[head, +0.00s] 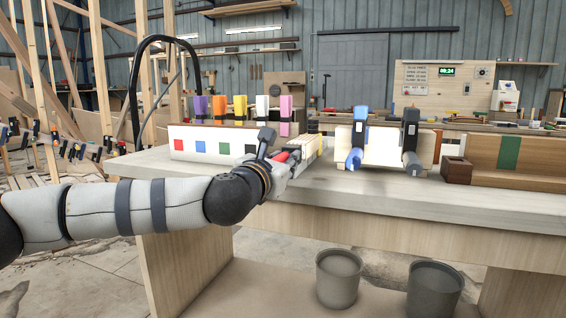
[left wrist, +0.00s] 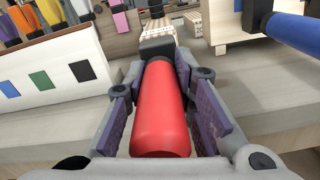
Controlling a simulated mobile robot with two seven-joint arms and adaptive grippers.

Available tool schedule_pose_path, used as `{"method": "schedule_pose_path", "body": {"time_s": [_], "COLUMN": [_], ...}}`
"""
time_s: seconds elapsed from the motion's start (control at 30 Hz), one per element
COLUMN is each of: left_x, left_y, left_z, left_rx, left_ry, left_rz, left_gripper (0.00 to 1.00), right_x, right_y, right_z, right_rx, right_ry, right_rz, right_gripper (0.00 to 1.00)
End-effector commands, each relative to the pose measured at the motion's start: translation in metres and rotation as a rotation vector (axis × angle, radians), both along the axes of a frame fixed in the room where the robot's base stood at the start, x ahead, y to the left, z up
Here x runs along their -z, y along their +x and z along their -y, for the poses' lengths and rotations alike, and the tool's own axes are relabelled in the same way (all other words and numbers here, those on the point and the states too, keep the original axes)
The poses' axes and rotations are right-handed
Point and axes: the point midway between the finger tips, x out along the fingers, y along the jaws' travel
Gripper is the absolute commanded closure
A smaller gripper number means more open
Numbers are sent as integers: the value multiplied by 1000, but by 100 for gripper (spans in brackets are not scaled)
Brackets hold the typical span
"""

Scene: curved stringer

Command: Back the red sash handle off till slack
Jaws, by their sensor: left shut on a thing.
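The red sash handle (left wrist: 160,112) fills the middle of the left wrist view, pointing toward the camera. Its far end meets a dark collar (left wrist: 157,48) in front of a pale wooden block (left wrist: 156,32). My left gripper (left wrist: 160,100) has its purple-padded fingers on both sides of the red handle and is shut on it. In the head view the left gripper (head: 287,161) is at the bench's front edge, and only a bit of the red handle (head: 281,156) shows. The rest is hidden by the gripper. My right gripper is not in view.
To the left stands a white rack (head: 214,143) with colour squares and several coloured clamps. To the right, a blue-handled clamp (head: 356,145) and a grey-handled clamp (head: 410,145) grip a pale board. A brown box (head: 456,170) stands farther right. Two buckets (head: 338,280) sit below the bench.

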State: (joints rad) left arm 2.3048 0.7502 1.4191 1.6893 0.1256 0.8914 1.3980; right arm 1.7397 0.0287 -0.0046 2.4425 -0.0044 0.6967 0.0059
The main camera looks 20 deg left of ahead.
Motion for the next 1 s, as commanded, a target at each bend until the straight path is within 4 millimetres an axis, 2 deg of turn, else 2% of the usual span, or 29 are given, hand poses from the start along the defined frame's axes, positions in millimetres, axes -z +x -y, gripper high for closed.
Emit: {"method": "schedule_pose_path", "body": {"time_s": [0.2,0.23,0.3,0.33,0.67,0.77,1.0], "left_x": [-3,-3,-3,-2,-1,-1,-2], "left_y": [0,0,0,0,-5,-24,-89], "left_z": [0,0,0,0,-1,-1,-3], "left_rx": [1,1,1,1,0,2,2], "left_ry": [0,0,1,1,1,1,1], "left_rz": [5,5,5,4,2,2,4], "left_gripper": [100,74,59,56,56,56,56], "right_x": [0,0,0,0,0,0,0], "right_y": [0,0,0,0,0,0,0], "right_z": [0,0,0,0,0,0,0], "right_rx": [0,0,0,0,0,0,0], "right_ry": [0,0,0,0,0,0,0], "right_rz": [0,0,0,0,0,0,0], "right_gripper": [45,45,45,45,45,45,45]}}
